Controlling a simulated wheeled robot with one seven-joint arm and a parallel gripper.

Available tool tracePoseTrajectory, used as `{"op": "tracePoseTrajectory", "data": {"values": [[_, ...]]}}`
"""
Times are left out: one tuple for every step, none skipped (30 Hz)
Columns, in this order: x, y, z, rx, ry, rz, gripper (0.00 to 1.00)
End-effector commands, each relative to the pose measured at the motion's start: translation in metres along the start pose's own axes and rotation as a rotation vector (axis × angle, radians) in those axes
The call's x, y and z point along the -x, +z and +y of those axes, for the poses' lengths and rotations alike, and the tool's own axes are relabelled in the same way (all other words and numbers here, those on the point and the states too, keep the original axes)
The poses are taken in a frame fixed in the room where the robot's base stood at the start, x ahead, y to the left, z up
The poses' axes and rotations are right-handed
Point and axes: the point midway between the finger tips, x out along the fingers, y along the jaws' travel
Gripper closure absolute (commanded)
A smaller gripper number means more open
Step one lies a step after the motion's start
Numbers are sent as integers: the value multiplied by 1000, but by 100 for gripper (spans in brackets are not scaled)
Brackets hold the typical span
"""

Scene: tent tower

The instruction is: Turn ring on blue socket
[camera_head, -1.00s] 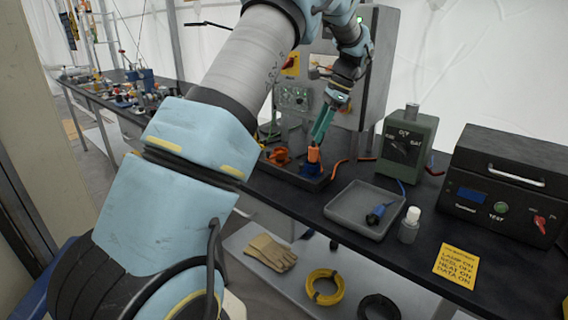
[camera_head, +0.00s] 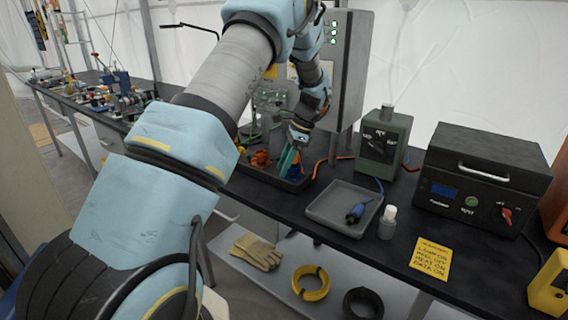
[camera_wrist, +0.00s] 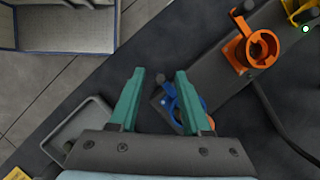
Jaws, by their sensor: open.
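My gripper (camera_wrist: 160,74) has two teal fingers, open and apart, with nothing visibly clamped between the tips. The blue socket (camera_wrist: 184,103) shows beside and partly behind the right finger in the wrist view. Its blue ring is partly covered by that finger. In the head view my gripper (camera_head: 288,160) points down at the blue socket (camera_head: 296,173), which is mostly hidden behind the fingers. I cannot tell whether a finger touches the ring. An orange socket (camera_wrist: 259,48) sits up and right of the blue one; it also shows in the head view (camera_head: 261,158).
A yellow socket (camera_wrist: 299,10) lies further along the same strip. A grey tray (camera_head: 335,221) with a blue plug (camera_head: 356,212), a white-capped bottle (camera_head: 387,223), a green box (camera_head: 380,140) and a black test case (camera_head: 480,178) stand to the right. A control cabinet (camera_head: 346,70) rises behind.

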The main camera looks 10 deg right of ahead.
Motion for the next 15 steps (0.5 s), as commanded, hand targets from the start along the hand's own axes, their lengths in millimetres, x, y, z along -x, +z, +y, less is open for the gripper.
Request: {"op": "tracePoseTrajectory", "data": {"values": [[0,0,0,0,0,0,52],[0,0,0,0,0,0,52],[0,0,0,1,0,0,52],[0,0,0,1,0,0,52],[0,0,0,1,0,0,52],[0,0,0,1,0,0,55],[0,0,0,1,0,0,59],[0,0,0,1,0,0,62],[0,0,0,1,0,0,67],[0,0,0,1,0,0,70],[0,0,0,1,0,0,73],[0,0,0,1,0,0,78],[0,0,0,1,0,0,81],[0,0,0,1,0,0,85],[0,0,0,1,0,0,89]]}}
